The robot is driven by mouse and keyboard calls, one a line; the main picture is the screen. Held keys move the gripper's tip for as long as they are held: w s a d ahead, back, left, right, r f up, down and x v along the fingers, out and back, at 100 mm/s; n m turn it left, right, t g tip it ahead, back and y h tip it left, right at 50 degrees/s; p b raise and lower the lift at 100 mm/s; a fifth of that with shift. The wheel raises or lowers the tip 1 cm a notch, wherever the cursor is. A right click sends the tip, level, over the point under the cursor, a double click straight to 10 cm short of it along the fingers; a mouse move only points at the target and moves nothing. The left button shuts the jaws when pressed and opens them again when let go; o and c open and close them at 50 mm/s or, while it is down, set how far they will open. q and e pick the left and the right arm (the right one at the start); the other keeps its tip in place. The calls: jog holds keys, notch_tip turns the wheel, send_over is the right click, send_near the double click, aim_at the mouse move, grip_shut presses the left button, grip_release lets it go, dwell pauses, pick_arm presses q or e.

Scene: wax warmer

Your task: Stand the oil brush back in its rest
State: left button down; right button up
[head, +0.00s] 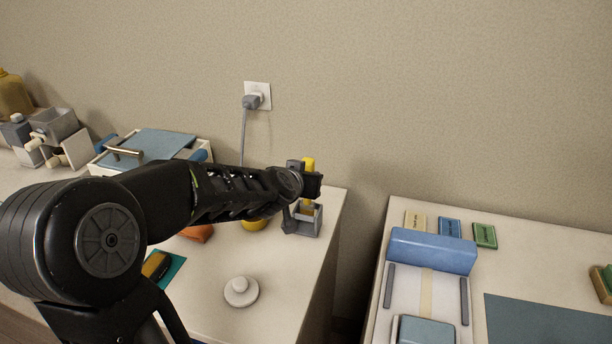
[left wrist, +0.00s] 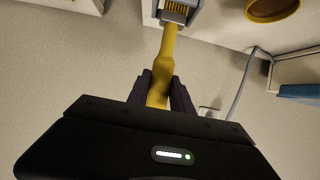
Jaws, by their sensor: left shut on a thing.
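My left gripper (head: 311,184) is shut on the yellow handle of the oil brush (head: 309,163) at the back right of the left counter. The left wrist view shows the brush (left wrist: 168,48) between the dark fingers (left wrist: 161,88). The brush stands about upright, with its bristle end down at the grey rest (head: 306,226). In the left wrist view the bristle end overlaps the opening of the rest (left wrist: 194,16). Whether it touches the bottom of the rest is hidden. My right gripper is out of view.
A yellow pot (head: 254,224) stands left of the rest, partly behind my arm. A white lidded knob piece (head: 240,291) lies nearer the front. A grey cord (head: 243,135) hangs from the wall outlet. A gap separates the right table (head: 540,225).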

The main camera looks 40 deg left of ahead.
pick_arm(q)
jog(key=shift+f+b, duration=1.3)
jog(key=shift+f, duration=0.55)
dwell(0.5)
jog(key=c, duration=1.1)
grip_release()
jog(key=shift+o, duration=0.2)
jog(key=shift+s, duration=0.1)
jog(key=p+v, duration=0.2)
jog(key=v, duration=0.6)
dwell(0.7)
dwell(0.4)
